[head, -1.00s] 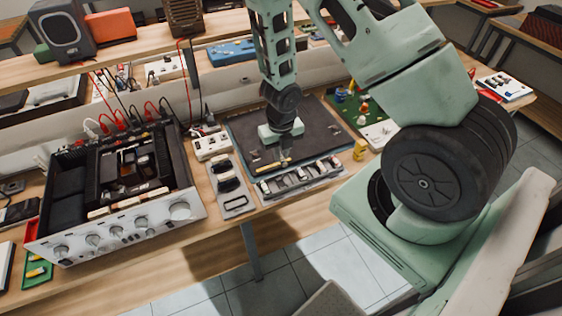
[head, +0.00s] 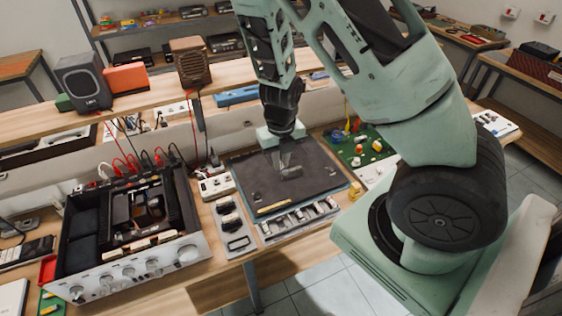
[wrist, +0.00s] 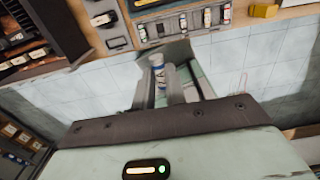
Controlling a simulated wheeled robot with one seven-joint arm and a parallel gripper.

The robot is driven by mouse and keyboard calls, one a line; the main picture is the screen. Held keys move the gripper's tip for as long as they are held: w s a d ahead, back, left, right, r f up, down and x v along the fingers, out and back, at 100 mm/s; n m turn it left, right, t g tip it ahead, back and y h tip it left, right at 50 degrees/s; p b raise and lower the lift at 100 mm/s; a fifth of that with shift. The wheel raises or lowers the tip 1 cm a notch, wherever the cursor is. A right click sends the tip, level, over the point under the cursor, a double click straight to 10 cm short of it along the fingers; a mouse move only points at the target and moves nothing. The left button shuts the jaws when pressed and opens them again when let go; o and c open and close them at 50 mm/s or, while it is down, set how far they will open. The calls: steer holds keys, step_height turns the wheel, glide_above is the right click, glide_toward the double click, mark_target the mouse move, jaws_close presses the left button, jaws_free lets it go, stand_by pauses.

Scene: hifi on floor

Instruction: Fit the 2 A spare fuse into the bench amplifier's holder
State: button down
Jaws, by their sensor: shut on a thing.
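My gripper (head: 290,168) is shut on a small cylinder with a metal cap and a pale printed body, which looks like a fuse (wrist: 161,78). It shows between the fingers in the wrist view; its rating is not readable. In the head view my gripper is above the dark mat, behind the fuse tray. The grey fuse tray (head: 268,233) has several fuses in its slots and also shows in the wrist view (wrist: 146,32). The bench amplifier (head: 203,243) stands open at the left, with a silver knobbed front. I cannot make out its fuse holder.
The dark mat (head: 315,180) lies on the bench with a thin rod at its front. A narrow grey tray (head: 240,243) with black parts lies between amplifier and fuse tray. Red and black leads (head: 125,150) rise behind the amplifier. A green board (head: 355,150) lies right of the mat.

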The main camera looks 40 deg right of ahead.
stand_by(0.5)
steer(key=shift+r+p, duration=0.65)
steer(key=shift+r, duration=3.1)
